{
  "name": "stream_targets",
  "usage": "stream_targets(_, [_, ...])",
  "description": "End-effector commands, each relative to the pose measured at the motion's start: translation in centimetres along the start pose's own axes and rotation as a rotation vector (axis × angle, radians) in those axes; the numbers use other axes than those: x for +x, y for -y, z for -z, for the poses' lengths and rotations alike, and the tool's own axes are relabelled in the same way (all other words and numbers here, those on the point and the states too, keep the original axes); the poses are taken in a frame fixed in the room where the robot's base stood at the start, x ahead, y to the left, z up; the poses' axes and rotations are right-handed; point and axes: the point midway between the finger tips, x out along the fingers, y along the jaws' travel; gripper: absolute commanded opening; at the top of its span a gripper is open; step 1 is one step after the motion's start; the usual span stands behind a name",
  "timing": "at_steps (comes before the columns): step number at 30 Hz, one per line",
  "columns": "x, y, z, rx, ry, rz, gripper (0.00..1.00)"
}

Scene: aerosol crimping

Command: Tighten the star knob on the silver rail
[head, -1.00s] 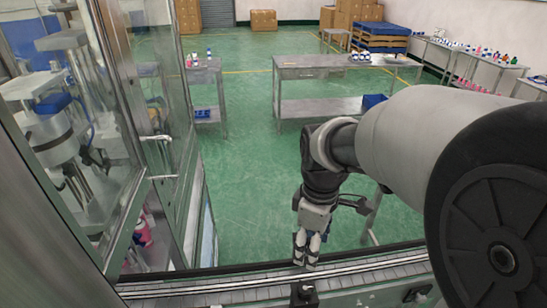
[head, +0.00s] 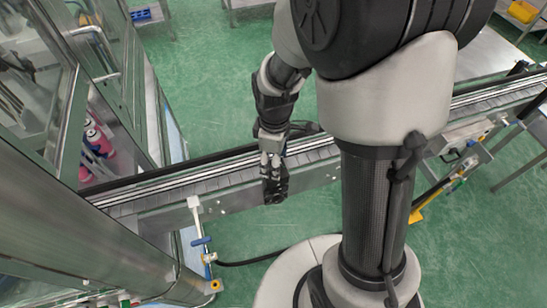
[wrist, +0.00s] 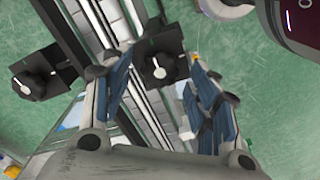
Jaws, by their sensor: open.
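In the wrist view, a black star knob (wrist: 160,68) with a white mark sits on a black block beside the silver rail (wrist: 117,24). My gripper (wrist: 163,75) is open, with its blue-padded fingers on either side of this knob in the picture. I cannot tell whether they touch it. A second black knob (wrist: 36,84) on a similar block lies left of the rail, outside the fingers. In the head view, my gripper (head: 272,163) is over the rail (head: 215,176), and a dark knob (head: 275,191) shows just below the fingers, partly hidden.
A glass-walled machine (head: 95,130) with pink bottles (head: 98,142) stands at the left, where the rail enters it. A white bracket with a blue handle (head: 200,239) stands at the rail's near side. Green floor (head: 215,85) is clear beyond the rail.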

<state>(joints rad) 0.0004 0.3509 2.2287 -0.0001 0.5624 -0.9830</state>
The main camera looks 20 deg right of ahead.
Motion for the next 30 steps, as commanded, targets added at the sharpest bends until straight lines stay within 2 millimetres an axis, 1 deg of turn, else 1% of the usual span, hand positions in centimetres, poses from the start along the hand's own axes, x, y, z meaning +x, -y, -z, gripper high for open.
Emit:
stream_targets(3, [0.52, 0.0, 0.0, 0.0, 0.0, 0.0, 0.55])
stream_targets(11, [0.56, 0.0, 0.0, 0.0, 0.0, 0.0, 0.55])
stream_targets(30, [0.54, 0.0, 0.0, 0.0, 0.0, 0.0, 0.12])
